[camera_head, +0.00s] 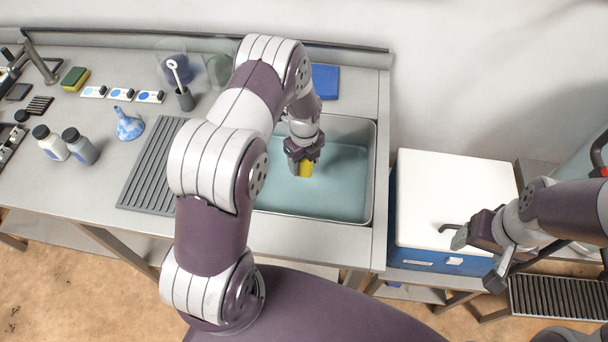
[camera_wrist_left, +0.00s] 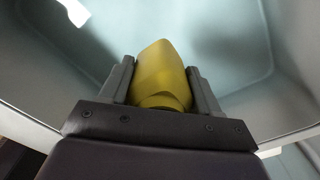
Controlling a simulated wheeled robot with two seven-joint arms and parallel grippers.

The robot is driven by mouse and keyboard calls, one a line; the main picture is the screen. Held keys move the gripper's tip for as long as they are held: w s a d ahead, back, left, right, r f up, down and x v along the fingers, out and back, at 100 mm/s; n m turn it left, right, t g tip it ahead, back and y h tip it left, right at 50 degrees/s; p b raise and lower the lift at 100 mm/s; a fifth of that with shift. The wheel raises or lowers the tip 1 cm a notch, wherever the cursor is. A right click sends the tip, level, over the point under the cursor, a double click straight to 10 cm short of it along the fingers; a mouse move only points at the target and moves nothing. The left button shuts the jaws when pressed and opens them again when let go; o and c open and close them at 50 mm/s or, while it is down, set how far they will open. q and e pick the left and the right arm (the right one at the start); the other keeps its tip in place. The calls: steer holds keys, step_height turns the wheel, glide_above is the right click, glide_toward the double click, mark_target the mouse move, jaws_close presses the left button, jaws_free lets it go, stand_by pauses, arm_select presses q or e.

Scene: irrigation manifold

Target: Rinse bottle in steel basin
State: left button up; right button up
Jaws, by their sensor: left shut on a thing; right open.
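My left gripper (camera_head: 302,158) is over the steel basin (camera_head: 270,203) and points down into it. It is shut on a yellow bottle (camera_head: 306,170), whose lower part shows below the fingers. In the left wrist view the yellow bottle (camera_wrist_left: 160,76) sits between the two fingers of my left gripper (camera_wrist_left: 160,85), with the pale basin (camera_wrist_left: 235,45) around it. The basin holds blue-green water; I cannot tell whether the bottle touches it. My right gripper (camera_head: 466,243) is open and empty by the front of a white-lidded cooler.
A grey ribbed drain mat (camera_head: 150,180) lies left of the basin. The blue-and-white cooler (camera_head: 450,190) is at right. My left arm hides part of the counter.

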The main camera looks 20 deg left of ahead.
arm_select(q)
step_height(320, 180, up, 10)
steer(key=p, duration=0.6)
steer(key=shift+f+p, duration=0.15)
steer(key=shift+p, duration=0.25)
stand_by(1.6)
step_height(320, 180, up, 4)
steer(key=p, duration=0.3)
stand_by(0.6)
